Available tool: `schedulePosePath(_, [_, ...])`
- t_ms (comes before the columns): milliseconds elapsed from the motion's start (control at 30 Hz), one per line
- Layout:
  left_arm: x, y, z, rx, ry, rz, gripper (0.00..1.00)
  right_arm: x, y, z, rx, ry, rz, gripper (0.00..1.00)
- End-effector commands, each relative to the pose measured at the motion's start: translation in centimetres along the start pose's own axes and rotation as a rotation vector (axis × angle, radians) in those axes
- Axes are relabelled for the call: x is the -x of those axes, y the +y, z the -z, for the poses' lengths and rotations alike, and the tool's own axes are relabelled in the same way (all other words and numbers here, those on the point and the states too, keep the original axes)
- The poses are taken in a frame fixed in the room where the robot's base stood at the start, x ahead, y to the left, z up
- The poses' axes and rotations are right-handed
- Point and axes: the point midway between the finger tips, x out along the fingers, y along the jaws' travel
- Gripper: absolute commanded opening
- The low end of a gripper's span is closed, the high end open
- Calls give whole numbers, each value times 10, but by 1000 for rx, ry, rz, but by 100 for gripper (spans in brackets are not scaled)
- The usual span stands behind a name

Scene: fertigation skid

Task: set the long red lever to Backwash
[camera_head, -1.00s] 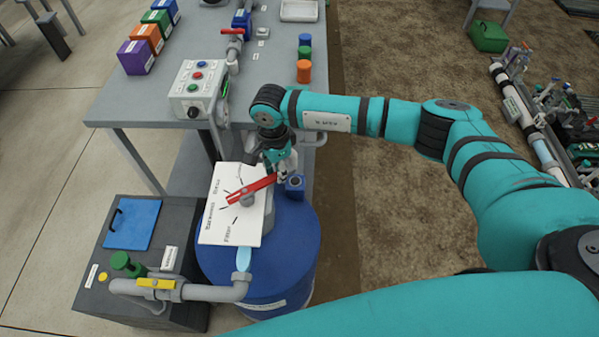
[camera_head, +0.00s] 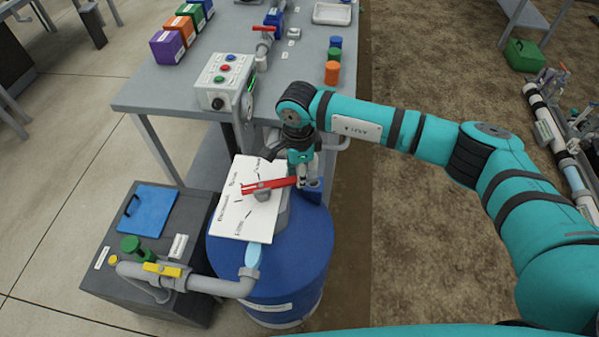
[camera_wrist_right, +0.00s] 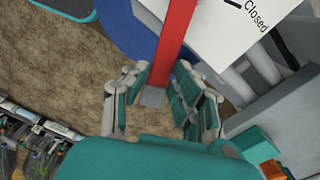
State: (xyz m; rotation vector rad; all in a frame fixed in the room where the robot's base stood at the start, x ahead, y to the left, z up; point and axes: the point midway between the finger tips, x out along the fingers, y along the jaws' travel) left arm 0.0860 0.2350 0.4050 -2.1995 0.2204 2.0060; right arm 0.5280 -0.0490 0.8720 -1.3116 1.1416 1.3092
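The long red lever (camera_head: 275,185) is mounted on a grey hub over a white label plate (camera_head: 236,213), on top of a blue drum (camera_head: 300,245). Its handle end points right and its short end points left across the plate. My right gripper (camera_head: 302,180) is at the handle end. In the right wrist view the lever (camera_wrist_right: 174,40) runs between the two spread fingers (camera_wrist_right: 158,75), with a narrow gap on each side. "Closed" is readable on the plate there; the head view's labels are too small to read surely. My left gripper is not in view.
A grey cabinet with a blue lid (camera_head: 150,210) stands left of the drum. A grey pipe with a yellow-handled valve (camera_head: 162,269) runs in front. A bench (camera_head: 290,75) with a control box (camera_head: 223,80) is behind. Brown ground lies to the right.

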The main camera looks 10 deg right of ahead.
Motion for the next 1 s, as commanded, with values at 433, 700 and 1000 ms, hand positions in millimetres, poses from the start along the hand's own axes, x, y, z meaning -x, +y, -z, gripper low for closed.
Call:
schedulePosePath(433, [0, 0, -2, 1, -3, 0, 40, 3, 0, 0, 1, -2, 0, 44])
schedulePosePath(700, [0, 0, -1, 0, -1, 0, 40, 49, -1, 0, 2, -1, 5, 44])
schedulePosePath(1000, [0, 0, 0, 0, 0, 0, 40, 105, -1, 0, 0, -1, 2, 44])
